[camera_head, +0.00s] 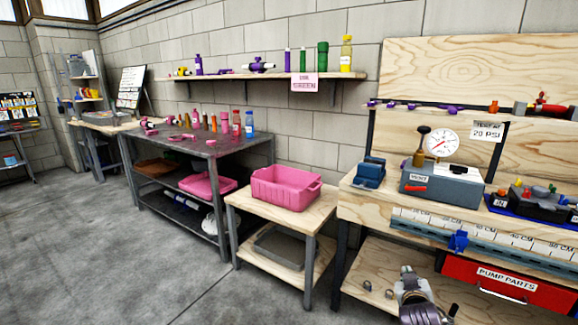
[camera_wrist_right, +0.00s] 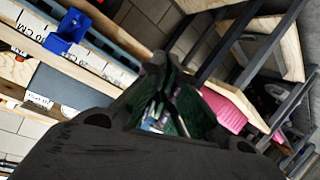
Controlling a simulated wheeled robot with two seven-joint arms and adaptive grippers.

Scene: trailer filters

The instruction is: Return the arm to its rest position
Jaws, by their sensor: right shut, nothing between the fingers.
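My right gripper (camera_head: 432,314) shows at the bottom edge of the head view, low in front of the wooden workbench (camera_head: 352,205). My left gripper is not in view.
A pink bin (camera_head: 286,190) stands on a small wooden table. The bench carries a gauge box (camera_head: 441,187), a blue vise (camera_head: 370,172) and a red drawer (camera_head: 510,284) below. A dark metal table (camera_head: 205,145) stands further left. The left floor is open.

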